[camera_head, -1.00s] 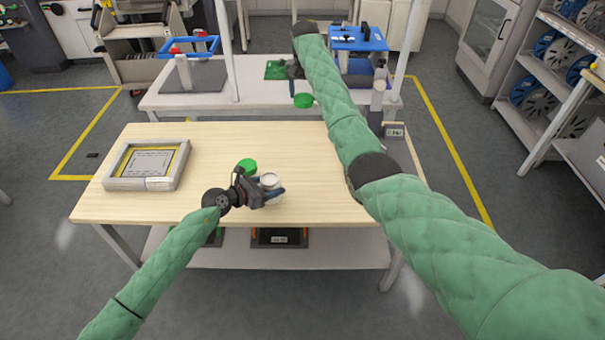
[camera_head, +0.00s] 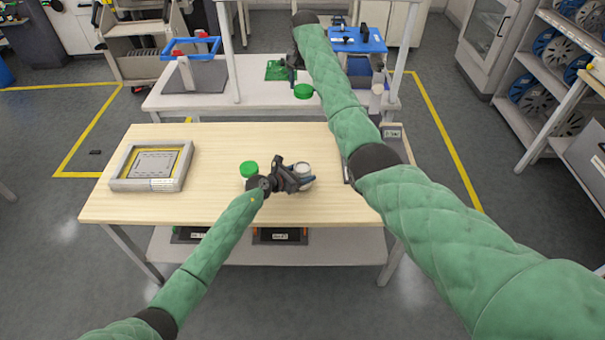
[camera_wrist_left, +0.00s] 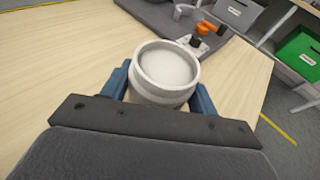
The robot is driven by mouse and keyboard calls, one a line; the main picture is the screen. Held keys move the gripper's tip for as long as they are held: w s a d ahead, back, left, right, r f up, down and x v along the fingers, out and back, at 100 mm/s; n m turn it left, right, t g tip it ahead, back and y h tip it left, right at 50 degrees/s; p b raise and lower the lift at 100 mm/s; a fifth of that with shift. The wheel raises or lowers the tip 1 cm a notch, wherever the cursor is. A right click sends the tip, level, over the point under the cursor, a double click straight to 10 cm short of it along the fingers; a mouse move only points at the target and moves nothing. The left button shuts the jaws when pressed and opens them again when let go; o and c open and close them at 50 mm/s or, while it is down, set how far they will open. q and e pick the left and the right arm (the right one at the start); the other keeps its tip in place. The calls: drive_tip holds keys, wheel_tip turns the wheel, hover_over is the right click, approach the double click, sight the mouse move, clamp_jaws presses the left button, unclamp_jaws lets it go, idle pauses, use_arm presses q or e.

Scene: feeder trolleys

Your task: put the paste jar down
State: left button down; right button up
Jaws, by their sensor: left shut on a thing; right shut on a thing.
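The paste jar (camera_head: 303,168) is white, round and open at the top, with pale contents. My left gripper (camera_head: 300,181) is shut around its sides, over the right-middle of the wooden table (camera_head: 210,205). In the left wrist view the jar (camera_wrist_left: 165,75) sits between the blue fingers, its rim facing the camera. I cannot tell whether its base touches the table. My right gripper (camera_head: 296,78) is farther back, partly hidden by its arm, and shut on a green lid (camera_head: 303,91) above the gap near the white back table.
Another green round piece (camera_head: 249,169) lies on the wood left of the jar. The white back table (camera_head: 215,100) carries a blue-framed stand (camera_head: 190,60).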

use_arm(q)
drive_tip(key=shift+d+f, duration=0.1)
drive_tip(key=shift+f, duration=0.35)
use_arm(e)
drive_tip(key=shift+r, duration=0.25)
use_arm(q)
drive_tip(key=shift+f, duration=0.1)
drive_tip(key=shift+f, duration=0.1)
use_arm(e)
drive_tip(key=shift+f, duration=0.2)
use_arm(q)
drive_tip(key=shift+c, duration=2.1)
unclamp_jaws()
use_arm(e)
drive_tip(key=shift+r, duration=0.1)
